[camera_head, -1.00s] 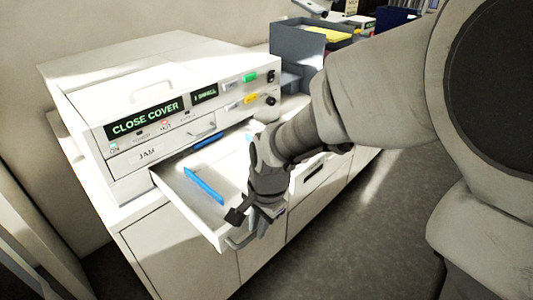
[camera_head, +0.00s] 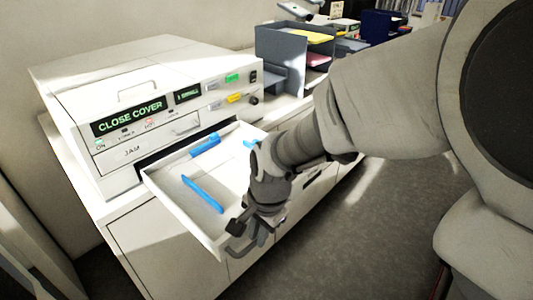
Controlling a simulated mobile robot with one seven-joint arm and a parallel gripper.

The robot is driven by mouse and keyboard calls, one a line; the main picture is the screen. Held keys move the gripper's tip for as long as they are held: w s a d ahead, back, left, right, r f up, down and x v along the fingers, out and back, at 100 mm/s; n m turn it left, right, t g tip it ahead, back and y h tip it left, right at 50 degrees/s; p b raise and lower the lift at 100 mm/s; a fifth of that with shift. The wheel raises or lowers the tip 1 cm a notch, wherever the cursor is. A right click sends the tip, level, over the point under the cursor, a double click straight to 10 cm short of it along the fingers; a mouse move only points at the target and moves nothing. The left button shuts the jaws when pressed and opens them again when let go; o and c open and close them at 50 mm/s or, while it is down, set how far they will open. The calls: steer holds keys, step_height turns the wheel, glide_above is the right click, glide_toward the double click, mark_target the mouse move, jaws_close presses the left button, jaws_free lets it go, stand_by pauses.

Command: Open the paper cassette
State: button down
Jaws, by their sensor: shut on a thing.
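The paper cassette (camera_head: 168,186) is a white drawer pulled well out of the front of a white machine (camera_head: 150,88). Blue guides (camera_head: 203,195) show inside it, and its floor looks bare. My gripper (camera_head: 243,240) is at the cassette's outer front, shut on its handle (camera_head: 238,250). The fingertips are partly hidden by the wrist, and my arm covers the cassette's right end. The machine's display reads "CLOSE COVER", with a "JAM" panel below it.
The machine stands on a white cabinet (camera_head: 150,245). A grey paper tray (camera_head: 283,62) with coloured sheets stands behind it to the right. Grey floor (camera_head: 400,215) is clear at the right.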

steer(key=c, duration=0.9)
jaws_free()
steer(key=r, duration=0.5)
steer(key=s+d+r+p, duration=0.1)
steer(key=r, duration=0.5)
steer(key=s+d+r, duration=0.1)
steer(key=r, duration=0.5)
steer(key=shift+d+r, duration=0.1)
steer(key=shift+d, duration=0.1)
steer(key=s+d+n+t, duration=0.1)
steer(key=s+d+n, duration=0.1)
steer(key=d, duration=0.3)
steer(key=s+d+n+t+h, duration=0.1)
steer(key=s+d+n+t, duration=0.1)
steer(key=d, duration=0.3)
steer(key=s+d+n+t, duration=0.1)
steer(key=s+d+n, duration=0.2)
steer(key=d+n, duration=0.1)
steer(key=shift+s+d+f+h, duration=0.25)
steer(key=shift+d+f+h, duration=0.05)
steer(key=shift+d, duration=0.3)
